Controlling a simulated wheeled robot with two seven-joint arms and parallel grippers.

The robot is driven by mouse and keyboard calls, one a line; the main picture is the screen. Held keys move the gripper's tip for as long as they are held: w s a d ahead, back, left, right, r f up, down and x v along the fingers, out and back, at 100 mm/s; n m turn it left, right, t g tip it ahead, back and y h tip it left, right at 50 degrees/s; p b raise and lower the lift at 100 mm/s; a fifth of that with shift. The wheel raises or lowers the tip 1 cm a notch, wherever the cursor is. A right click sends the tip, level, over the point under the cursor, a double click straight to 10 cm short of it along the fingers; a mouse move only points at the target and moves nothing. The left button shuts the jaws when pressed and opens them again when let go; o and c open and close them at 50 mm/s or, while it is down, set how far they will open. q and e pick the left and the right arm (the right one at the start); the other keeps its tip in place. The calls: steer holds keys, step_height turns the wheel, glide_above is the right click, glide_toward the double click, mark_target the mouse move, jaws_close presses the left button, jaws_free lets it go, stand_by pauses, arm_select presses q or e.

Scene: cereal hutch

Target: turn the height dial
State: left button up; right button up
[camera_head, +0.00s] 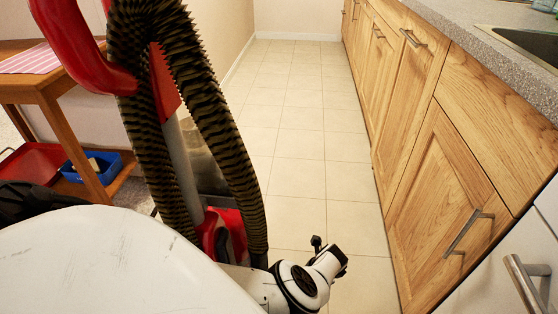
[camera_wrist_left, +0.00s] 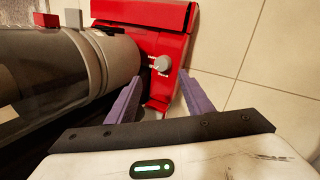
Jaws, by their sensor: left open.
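A red and grey upright vacuum cleaner (camera_head: 180,150) with a ribbed dark hose stands on the floor in the head view. In the left wrist view, its red floor head (camera_wrist_left: 150,15) shows a small round light-grey height dial (camera_wrist_left: 161,64) with tiny markings beside it. My left gripper (camera_wrist_left: 160,75) is open. Its two purple fingers spread to either side below the dial, apart from it, with nothing between them. The dial does not show in the head view. There, a white and black part of my arm is low at the centre, and the fingers cannot be made out.
Wooden cabinets (camera_head: 440,170) with metal handles line the right side under a grey worktop (camera_head: 480,45). A wooden table (camera_head: 60,100) with a blue bin (camera_head: 95,175) on its lower shelf stands at the left. The tiled floor (camera_head: 310,120) between is clear.

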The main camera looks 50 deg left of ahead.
arm_select(q)
steer(key=f+m, duration=0.1)
steer(key=m, duration=0.6)
steer(key=s+f+m+b, duration=0.1)
steer(key=f+m, duration=0.1)
steer(key=m, duration=0.6)
steer(key=a+f+m+b, duration=0.1)
steer(key=f+m, duration=0.1)
steer(key=m, duration=0.5)
steer(key=shift+s+t, duration=0.2)
steer(key=shift+t, duration=0.2)
steer(key=b+x, duration=0.2)
steer(key=x, duration=0.1)
steer(key=shift+s+a+f+b, duration=0.1)
steer(key=shift+a+f+b, duration=0.05)
steer(key=shift+f+b, duration=0.25)
steer(key=shift+s+a+f+b, duration=0.1)
steer(key=shift+a+f+b, duration=0.1)
steer(key=shift+f+b, duration=0.25)
arm_select(e)
steer(key=a+r+y, duration=0.1)
steer(key=a+r+t+y, duration=0.1)
steer(key=a, duration=0.1)
steer(key=shift+w+r, duration=0.2)
steer(key=shift+w, duration=0.2)
